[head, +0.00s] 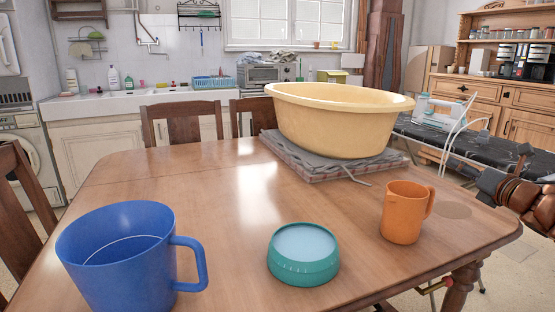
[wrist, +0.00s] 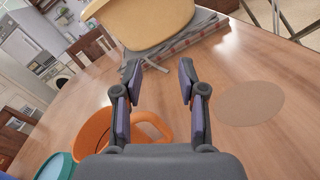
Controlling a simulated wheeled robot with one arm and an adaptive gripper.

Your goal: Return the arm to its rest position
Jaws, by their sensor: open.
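My gripper (wrist: 157,80) is open and empty in the wrist view, its two fingers apart above the wooden table (head: 190,155). In the head view only part of my arm and gripper shows at the right edge, beyond the table's right side. An orange jug (head: 402,212) stands upright on the table to the left of my gripper, apart from it as far as the head view shows. The jug also shows in the wrist view (wrist: 97,130), partly behind the left finger.
A large yellow basin (head: 335,120) rests on folded cloth at the back. An ironing board (head: 490,150) with an iron stands behind my arm. The table's left middle is clear.

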